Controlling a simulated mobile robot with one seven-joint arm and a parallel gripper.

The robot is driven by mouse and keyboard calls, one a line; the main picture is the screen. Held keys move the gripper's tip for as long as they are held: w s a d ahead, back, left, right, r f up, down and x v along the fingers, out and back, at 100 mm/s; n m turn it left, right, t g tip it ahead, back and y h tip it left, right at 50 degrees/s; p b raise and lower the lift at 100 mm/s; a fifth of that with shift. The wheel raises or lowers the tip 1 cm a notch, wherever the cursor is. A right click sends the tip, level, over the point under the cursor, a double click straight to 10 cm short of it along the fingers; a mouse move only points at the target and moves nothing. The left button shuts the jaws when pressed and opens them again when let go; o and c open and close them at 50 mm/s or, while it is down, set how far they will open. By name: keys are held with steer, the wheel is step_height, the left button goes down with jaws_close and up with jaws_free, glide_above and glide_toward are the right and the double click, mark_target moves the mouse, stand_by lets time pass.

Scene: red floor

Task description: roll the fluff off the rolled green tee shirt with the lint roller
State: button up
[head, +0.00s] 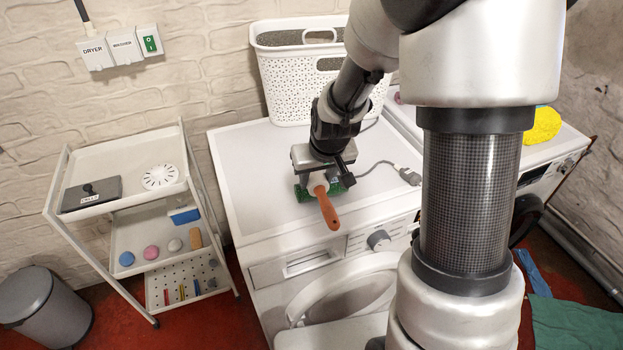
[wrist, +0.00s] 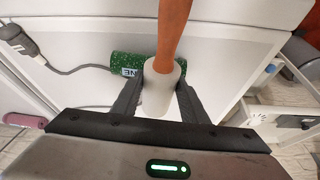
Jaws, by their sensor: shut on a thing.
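The rolled green tee shirt (head: 302,193) lies on top of the front-loading machine, near its front edge, partly hidden by my gripper (head: 320,178). In the wrist view the shirt (wrist: 128,66) is dotted with pale specks, with a dark label reading in part "NE". My gripper (wrist: 160,90) is shut on the lint roller, its fingers on either side of the white roller head (wrist: 159,98). The orange handle (head: 328,210) points toward the machine's front. The roller head is over or against the shirt; I cannot tell if they touch.
A white basket (head: 285,85) stands at the back of the machine top (head: 245,170). A grey cable with a plug (head: 409,176) lies right of the shirt. A shelved trolley (head: 125,203) stands left. The machine top left of the shirt is clear.

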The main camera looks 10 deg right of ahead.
mark_target(340, 189)
steer(key=shift+w+d, duration=0.2)
steer(key=shift+d, duration=1.4)
steer(key=shift+w+d, duration=0.15)
steer(key=shift+d, duration=1.45)
step_height(340, 189, up, 8)
steer(key=p, duration=0.5)
steer(key=shift+s+a, duration=0.1)
steer(key=s+a+m+p, duration=0.1)
steer(key=s+a+p, duration=0.3)
steer(key=s+p, duration=0.1)
steer(key=shift+s+a+r, duration=0.15)
steer(key=shift+s+r, duration=0.2)
steer(key=shift+s, duration=0.05)
